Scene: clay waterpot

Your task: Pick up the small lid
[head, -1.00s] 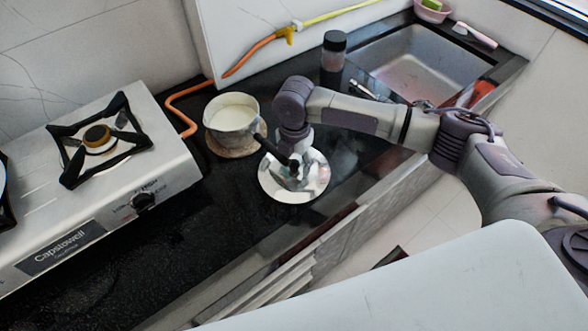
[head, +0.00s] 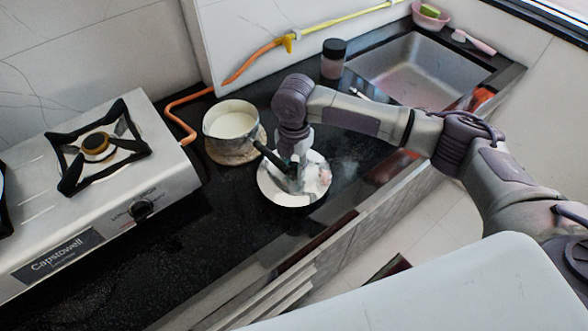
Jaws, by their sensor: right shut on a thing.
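The small lid (head: 281,194) is a round, pale, shiny disc on the black counter, just right of and in front of the pot. My right gripper (head: 297,180) points down over the lid and is shut on it near its middle. The fingertips and the lid's knob are largely hidden by the gripper and the pot's dark handle. I cannot tell whether the lid is clear of the counter. My left gripper is not in view.
A gas stove (head: 160,185) is at left. A jar (head: 333,58) and a sink (head: 418,68) are behind. The counter's front edge is close to the lid.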

